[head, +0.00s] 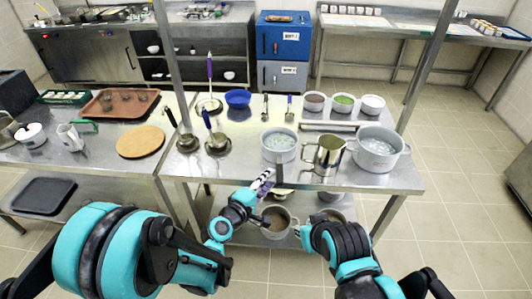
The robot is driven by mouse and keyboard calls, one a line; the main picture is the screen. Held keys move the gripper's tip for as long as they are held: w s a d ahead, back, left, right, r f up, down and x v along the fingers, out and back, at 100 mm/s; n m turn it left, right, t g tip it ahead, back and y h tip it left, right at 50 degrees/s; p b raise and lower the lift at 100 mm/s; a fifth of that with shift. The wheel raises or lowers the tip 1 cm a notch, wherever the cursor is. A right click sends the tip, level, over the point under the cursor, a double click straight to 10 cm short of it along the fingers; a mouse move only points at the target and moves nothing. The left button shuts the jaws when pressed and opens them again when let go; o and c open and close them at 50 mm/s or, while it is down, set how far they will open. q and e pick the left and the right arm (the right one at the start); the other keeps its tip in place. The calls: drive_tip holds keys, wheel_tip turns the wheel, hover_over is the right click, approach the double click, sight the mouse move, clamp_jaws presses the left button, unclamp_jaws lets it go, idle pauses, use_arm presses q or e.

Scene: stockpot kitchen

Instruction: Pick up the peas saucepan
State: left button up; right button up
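A grey two-handled pot (279,147) with pale green pieces in cloudy liquid stands on the steel table near its front edge; I cannot tell whether these are peas. A white bowl (344,103) with bright green contents stands farther back. A pan (279,222) with brownish contents sits on the lower shelf. My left gripper (264,180), white with a purple part beside it, is at the table's front edge, just below the grey pot in the picture. Its fingers are too small to tell open from shut. My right arm reaches in at lower right; its gripper does not show.
A metal jug (327,155) and a large pot (377,150) of clear liquid stand right of the grey pot. A wooden board (140,141) is on the left counter. An upright post (430,60) rises at the table's right.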

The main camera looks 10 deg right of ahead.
sight(279, 169)
use_arm(q)
drive_tip(key=shift+n, duration=0.3)
drive_tip(key=x, duration=0.2)
drive_tip(key=b+x, duration=0.1)
drive_tip(key=x, duration=0.1)
drive_tip(key=b+x, duration=0.1)
drive_tip(key=x, duration=0.2)
drive_tip(key=shift+s+f, duration=0.15)
drive_tip(key=shift+f, duration=0.2)
drive_tip(key=shift+w+d+b, duration=0.3)
drive_tip(key=shift+w+d, duration=0.05)
drive_tip(key=shift+w, duration=0.05)
clamp_jaws()
drive_tip(key=shift+r, duration=0.1)
